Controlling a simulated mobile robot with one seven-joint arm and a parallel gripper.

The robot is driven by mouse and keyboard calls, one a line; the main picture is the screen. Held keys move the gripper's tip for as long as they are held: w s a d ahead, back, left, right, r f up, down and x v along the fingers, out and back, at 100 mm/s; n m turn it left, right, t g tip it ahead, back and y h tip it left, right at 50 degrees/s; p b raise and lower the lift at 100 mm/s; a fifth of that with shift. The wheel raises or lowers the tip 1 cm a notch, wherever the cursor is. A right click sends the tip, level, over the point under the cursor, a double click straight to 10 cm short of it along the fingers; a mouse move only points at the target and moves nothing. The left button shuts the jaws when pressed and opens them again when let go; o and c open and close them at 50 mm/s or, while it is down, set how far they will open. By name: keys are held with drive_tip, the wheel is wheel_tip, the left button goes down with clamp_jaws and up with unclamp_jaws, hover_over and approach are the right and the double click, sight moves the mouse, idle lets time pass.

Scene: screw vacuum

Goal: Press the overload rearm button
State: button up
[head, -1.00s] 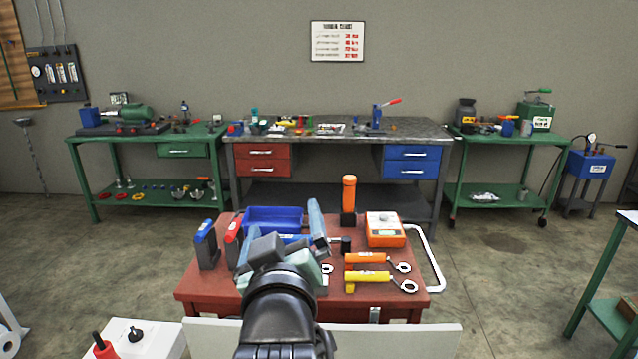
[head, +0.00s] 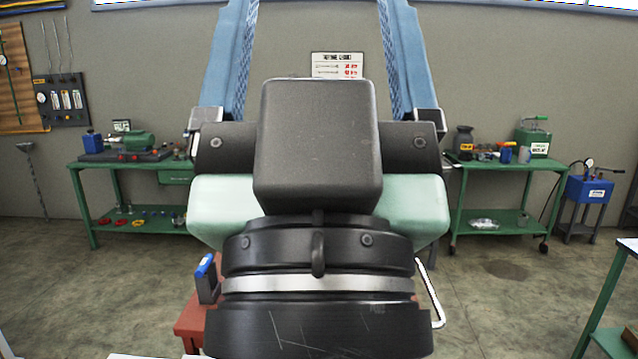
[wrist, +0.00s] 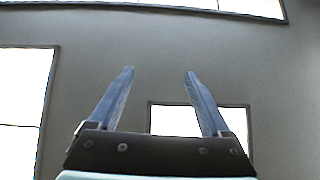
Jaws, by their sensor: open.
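I cannot make out an overload rearm button in the head or wrist view. My gripper (wrist: 160,70) is raised, with its two blue fingers spread wide and nothing between them. In the head view my gripper (head: 318,40) and its dark wrist fill the middle of the picture, very near the camera, with the fingers pointing up. They hide most of the red cart (head: 189,328) and the central workbench behind it. The wrist view shows only grey wall and bright windows beyond the fingers.
A blue-handled tool (head: 206,270) stands at the cart's left edge. Green benches stand at the back left (head: 83,167) and back right (head: 530,164). A blue machine (head: 590,190) is farther right. Another green table (head: 612,290) is at the near right. Open floor lies on both sides.

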clamp_jaws()
idle(1.4)
